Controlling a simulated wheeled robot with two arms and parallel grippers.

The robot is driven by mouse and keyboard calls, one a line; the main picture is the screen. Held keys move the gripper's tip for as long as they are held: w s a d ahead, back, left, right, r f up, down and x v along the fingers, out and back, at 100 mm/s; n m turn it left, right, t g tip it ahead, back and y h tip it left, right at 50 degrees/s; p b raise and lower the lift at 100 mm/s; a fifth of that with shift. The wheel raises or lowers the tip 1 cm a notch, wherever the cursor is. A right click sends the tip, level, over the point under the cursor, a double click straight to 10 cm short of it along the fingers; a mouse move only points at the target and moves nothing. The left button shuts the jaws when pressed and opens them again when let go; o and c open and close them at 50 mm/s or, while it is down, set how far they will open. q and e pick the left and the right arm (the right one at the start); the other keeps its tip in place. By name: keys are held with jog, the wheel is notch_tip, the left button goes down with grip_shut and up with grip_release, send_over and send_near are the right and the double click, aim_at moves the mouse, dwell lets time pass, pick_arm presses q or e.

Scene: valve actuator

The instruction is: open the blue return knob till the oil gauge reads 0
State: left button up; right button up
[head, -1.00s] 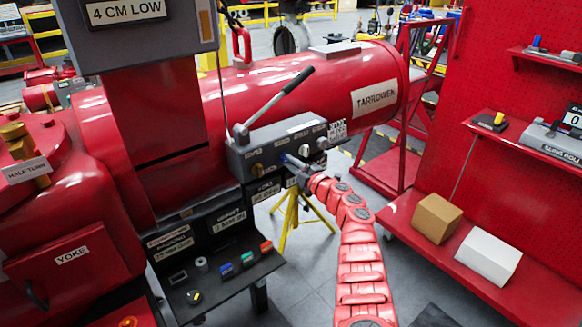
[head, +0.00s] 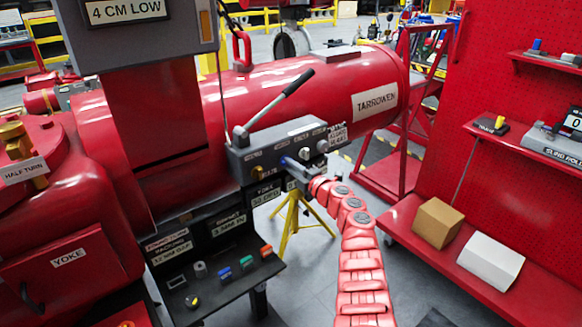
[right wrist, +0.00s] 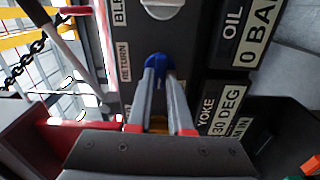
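The blue return knob (right wrist: 158,66) sits on the panel beside the RETURN label (right wrist: 124,62) in the right wrist view. My right gripper (right wrist: 160,78) has its two fingers closed on the sides of the knob. In the head view my right gripper (head: 296,168) reaches the front of the grey valve block (head: 240,160) and hides part of the knob. The oil gauge (right wrist: 242,35) is cut off by the picture's edge in the right wrist view; the visible part reads "0 BA". My left gripper is not in view.
A long-handled lever (head: 272,103) rises from the valve block. A yoke display (right wrist: 225,112) reads 30 DEG. A black shelf (head: 225,292) with small coloured items lies below left. A red shelf (head: 400,222) with two boxes stands to the right.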

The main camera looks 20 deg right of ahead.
jog(key=o, duration=0.4)
jog(key=shift+s, duration=0.1)
jog(key=v, duration=1.7)
jog(key=shift+p, duration=0.35)
